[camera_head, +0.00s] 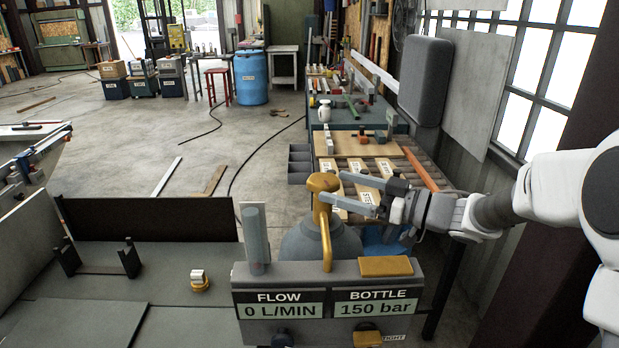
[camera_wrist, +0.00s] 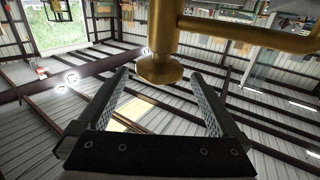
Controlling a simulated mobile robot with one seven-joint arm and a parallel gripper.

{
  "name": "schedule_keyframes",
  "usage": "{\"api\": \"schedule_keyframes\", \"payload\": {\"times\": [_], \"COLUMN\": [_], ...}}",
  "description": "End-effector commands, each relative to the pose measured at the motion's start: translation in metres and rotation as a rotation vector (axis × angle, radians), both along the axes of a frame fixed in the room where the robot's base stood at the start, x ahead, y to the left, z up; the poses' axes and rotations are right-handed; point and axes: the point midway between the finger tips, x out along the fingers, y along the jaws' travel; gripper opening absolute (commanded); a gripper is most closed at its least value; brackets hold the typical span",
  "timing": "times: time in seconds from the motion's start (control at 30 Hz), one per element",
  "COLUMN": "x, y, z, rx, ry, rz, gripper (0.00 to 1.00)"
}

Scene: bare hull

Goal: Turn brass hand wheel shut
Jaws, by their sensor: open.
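The brass valve (camera_head: 323,183) stands on top of a grey gas bottle (camera_head: 305,243), with a brass tube curving down in front. In the wrist view, a vertical brass body ends in a wider round brass piece, which looks like the hand wheel (camera_wrist: 160,69). My gripper (camera_head: 329,187) comes in from the right at the valve's height. Its fingers are open, one on each side of the round piece in the wrist view (camera_wrist: 160,74). I see gaps on both sides; whether the wheel is between the fingers in depth is unclear.
A display panel (camera_head: 325,275) in front of the bottle reads flow 0 L/MIN and bottle 150 bar. A bench with boards (camera_head: 357,145) stands behind. Open floor (camera_head: 215,165) lies to the left.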

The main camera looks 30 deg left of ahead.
Motion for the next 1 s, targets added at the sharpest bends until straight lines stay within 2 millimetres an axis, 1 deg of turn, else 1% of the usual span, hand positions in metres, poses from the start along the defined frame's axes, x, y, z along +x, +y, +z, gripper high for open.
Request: {"api": "schedule_keyframes", "payload": {"times": [0.03, 0.1, 0.3, 0.5, 0.77, 0.8, 0.83, 0.97, 1.0], "x": [-0.001, -0.001, 0.000, 0.001, 0.001, 0.001, 0.001, 0.001, 0.001], "y": [0.013, 0.028, 0.060, 0.074, 0.075, 0.075, 0.075, 0.075, 0.075], "z": [0.000, 0.000, 0.000, 0.000, 0.000, 0.000, 0.000, 0.000, 0.000], "rx": [0.000, 0.000, 0.000, 0.000, 0.000, 0.000, 0.000, 0.000, 0.000], "ry": [0.000, 0.001, 0.000, 0.000, 0.000, 0.000, 0.000, 0.000, 0.000], "rz": [0.005, 0.004, 0.003, 0.000, 0.000, 0.000, 0.000, 0.000, 0.000], "gripper": [1.00, 1.00, 1.00, 1.00, 1.00, 0.98, 0.93, 0.69, 0.62]}}
